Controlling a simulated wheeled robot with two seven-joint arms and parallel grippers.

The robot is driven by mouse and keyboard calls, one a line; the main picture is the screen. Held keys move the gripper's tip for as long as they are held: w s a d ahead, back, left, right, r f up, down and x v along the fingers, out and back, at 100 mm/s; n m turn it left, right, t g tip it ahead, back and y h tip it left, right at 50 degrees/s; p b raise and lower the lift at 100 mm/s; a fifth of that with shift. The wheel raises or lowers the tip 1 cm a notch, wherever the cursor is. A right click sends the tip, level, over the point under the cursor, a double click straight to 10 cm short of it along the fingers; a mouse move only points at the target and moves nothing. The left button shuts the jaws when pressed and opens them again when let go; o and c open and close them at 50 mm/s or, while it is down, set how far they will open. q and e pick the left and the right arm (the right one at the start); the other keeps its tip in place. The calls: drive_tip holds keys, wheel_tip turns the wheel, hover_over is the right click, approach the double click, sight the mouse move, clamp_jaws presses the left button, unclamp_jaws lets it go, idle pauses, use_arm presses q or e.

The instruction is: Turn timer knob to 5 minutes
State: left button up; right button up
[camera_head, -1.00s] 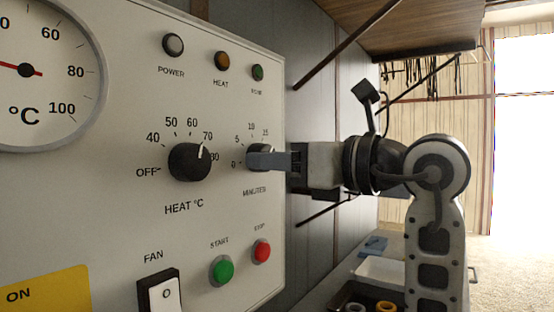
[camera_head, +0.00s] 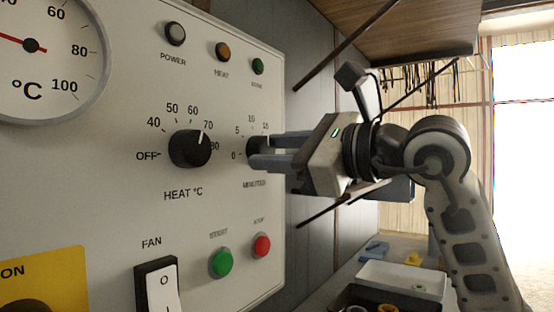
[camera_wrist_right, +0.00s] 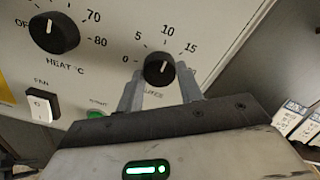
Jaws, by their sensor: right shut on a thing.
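The timer knob (camera_head: 255,150) is a small black dial marked in minutes on the white panel. It also shows in the right wrist view (camera_wrist_right: 158,69) with a scale of 0, 5, 10 and 15. Its white mark points up and slightly right, roughly between 10 and 15. My right gripper (camera_head: 268,152) reaches in from the right and is shut on the knob, with one finger on each side in the right wrist view (camera_wrist_right: 162,88). The fingers hide part of the knob in the head view. My left gripper is out of view.
The larger black heat knob (camera_head: 190,149) sits left of the timer knob. Green (camera_head: 222,263) and red (camera_head: 262,246) buttons and a fan switch (camera_head: 160,288) lie below. Indicator lamps are above. A white tray (camera_head: 400,280) stands at the lower right.

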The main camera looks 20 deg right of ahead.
drive_tip(key=n+b, duration=0.1)
drive_tip(key=n, duration=0.3)
drive_tip(key=shift+n, duration=0.3)
drive_tip(key=n, duration=0.2)
drive_tip(key=shift+n, duration=0.3)
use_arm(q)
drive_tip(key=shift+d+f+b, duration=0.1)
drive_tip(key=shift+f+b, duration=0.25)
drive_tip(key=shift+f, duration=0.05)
use_arm(e)
drive_tip(key=shift+n, duration=1.7)
drive_tip(key=o, duration=1)
drive_tip(key=shift+r, duration=0.1)
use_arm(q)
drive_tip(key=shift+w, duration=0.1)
use_arm(e)
drive_tip(key=shift+s+d, duration=0.1)
